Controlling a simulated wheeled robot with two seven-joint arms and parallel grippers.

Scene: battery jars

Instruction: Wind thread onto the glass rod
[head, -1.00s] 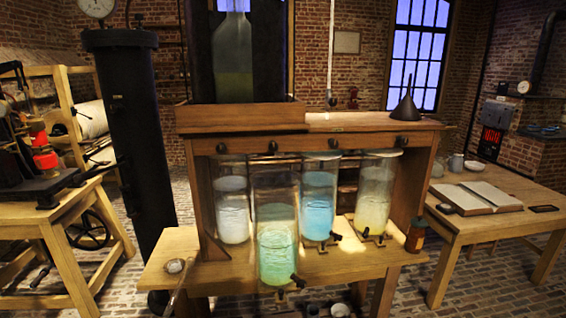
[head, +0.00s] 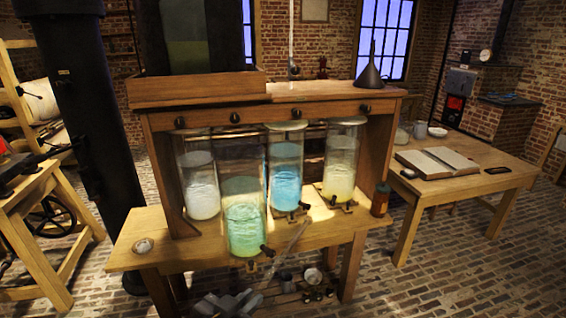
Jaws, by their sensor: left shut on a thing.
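My left gripper (head: 250,298) is low in the head view, in front of the bench, and shut on a thin pale rod (head: 288,248). The rod looks like the glass rod; it leans up and to the right, and its upper end overlaps the bench front in the picture. I cannot make out any thread on it. A small round dish or spool (head: 143,246) with something pale on it lies at the bench's left front; I cannot tell if it is thread. My right gripper is not in view.
A wooden bench (head: 150,222) carries a green jar (head: 244,225), a white jar (head: 201,190), a blue jar (head: 286,180) and a yellow jar (head: 339,175), with small taps in front. A brown bottle (head: 380,200) stands at its right end. Small vessels (head: 312,275) sit low in front.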

